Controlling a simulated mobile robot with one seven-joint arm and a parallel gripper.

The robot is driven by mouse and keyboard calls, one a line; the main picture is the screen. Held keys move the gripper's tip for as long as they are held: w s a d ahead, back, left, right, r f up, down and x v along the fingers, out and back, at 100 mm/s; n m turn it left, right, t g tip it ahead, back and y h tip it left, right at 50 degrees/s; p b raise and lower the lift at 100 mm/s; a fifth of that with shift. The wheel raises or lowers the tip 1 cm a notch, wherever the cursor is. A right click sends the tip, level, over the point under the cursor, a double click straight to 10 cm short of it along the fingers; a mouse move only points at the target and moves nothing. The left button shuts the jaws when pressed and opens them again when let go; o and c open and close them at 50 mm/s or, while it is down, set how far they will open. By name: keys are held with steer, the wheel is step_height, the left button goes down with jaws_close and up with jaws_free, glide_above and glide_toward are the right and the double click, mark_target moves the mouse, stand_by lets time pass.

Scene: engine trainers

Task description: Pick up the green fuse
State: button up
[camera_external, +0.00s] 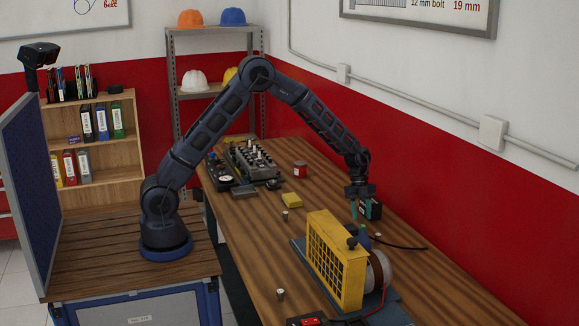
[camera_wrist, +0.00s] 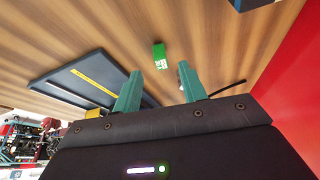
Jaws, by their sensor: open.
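A small green block with white marking, which looks like the green fuse (camera_wrist: 159,56), lies on the wooden table in the wrist view. It is beyond my fingertips, roughly in line with the gap between them. I cannot make it out in the external view. My gripper (camera_wrist: 160,84) has two teal fingers spread apart with nothing held between them. In the external view my gripper (camera_external: 365,209) points down over the right side of the table, behind the yellow-caged trainer.
The yellow-caged trainer (camera_external: 335,262) stands near the gripper, with a black cable (camera_external: 401,246) beside it. A yellow block (camera_external: 292,200) and a red can (camera_external: 300,169) stand farther left. A dark flat plate (camera_wrist: 62,74) lies left of the green block. The red wall (camera_wrist: 292,85) is close on the right.

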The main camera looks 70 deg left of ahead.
mark_target(363, 225)
steer(key=shift+x, duration=2.65)
steer(key=shift+d, duration=0.1)
jaws_close()
